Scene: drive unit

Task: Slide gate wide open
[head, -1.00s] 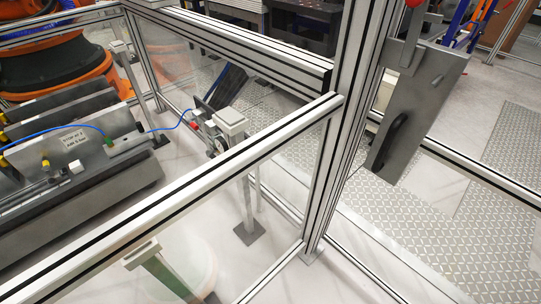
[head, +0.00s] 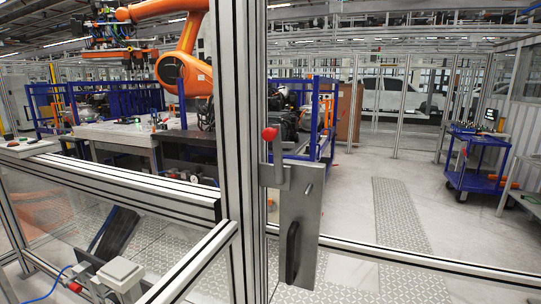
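The gate (head: 430,262) shows in the head view as a metal frame with a horizontal rail running right from the lock plate. A grey metal lock plate (head: 309,196) with a black vertical handle (head: 292,252) hangs close beside the thick aluminium post (head: 243,150). A red knob (head: 269,134) on a grey lever sits above the plate, next to the post. I cannot tell whether the latch is engaged. Neither of my grippers is in view.
Fence rails (head: 130,190) run left from the post. A white box (head: 120,272) stands behind the fence at lower left. Beyond the gate are patterned floor plates (head: 400,215) and open floor. A blue cart (head: 476,160) stands at right. An orange robot arm (head: 185,65) is behind left.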

